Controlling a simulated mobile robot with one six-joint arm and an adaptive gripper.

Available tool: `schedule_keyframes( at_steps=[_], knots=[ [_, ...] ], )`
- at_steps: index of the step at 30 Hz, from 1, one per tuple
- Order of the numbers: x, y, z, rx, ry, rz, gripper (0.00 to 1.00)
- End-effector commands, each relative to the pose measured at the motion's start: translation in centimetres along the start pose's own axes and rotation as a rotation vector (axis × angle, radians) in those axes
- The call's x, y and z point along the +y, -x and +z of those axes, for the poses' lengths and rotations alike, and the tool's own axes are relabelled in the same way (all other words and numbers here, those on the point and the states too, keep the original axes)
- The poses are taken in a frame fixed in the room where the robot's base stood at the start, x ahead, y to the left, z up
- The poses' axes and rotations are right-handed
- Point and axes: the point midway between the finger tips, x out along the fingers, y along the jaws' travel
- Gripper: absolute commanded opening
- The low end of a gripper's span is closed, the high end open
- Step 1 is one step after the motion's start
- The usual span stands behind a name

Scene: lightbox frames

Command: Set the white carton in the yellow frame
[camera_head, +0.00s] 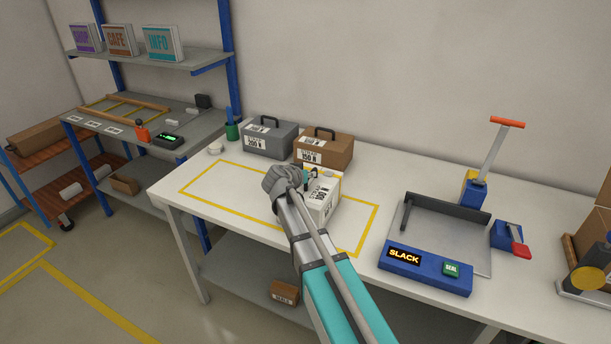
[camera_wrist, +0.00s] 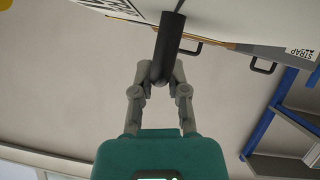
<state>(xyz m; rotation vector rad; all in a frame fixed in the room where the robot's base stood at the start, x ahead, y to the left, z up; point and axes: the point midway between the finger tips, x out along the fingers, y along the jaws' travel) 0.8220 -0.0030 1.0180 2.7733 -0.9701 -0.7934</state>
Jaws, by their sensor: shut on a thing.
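The white carton (camera_head: 325,203), with a printed label on its side, is at the table's middle, over the right part of the yellow frame (camera_head: 198,176). The frame is a taped rectangle on the white tabletop. My gripper (camera_head: 309,178) is at the carton's top, with my arm covering part of the carton and frame. In the wrist view my gripper (camera_wrist: 158,82) is shut on the carton's black handle (camera_wrist: 169,42). I cannot tell whether the carton's base touches the table or is slightly above it.
A grey case (camera_head: 270,140) and a brown case (camera_head: 323,152) stand behind the frame. A green pen cup (camera_head: 232,131) and a white roll (camera_head: 215,149) are near the back left. A blue sealing device (camera_head: 425,272) stands to the right. The frame's left part is clear.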

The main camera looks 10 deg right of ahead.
Motion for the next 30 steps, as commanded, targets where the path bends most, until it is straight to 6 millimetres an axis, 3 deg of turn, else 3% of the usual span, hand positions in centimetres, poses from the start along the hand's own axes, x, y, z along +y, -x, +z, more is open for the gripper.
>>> schedule_keyframes(
  at_steps=[4,5,10,25,30],
  knots=[
    [-0.1,-0.1,0.1,0.003,0.002,0.0,0.0],
    [-0.1,-0.1,0.2,0.0,0.0,0.0,0.23],
    [-0.1,-0.1,0.1,0.0,0.0,0.0,0.54],
    [0.0,0.1,-0.1,0.0,0.0,-0.001,0.54],
    [0.1,1.6,-0.1,0.0,0.001,-0.002,0.54]
  ],
)
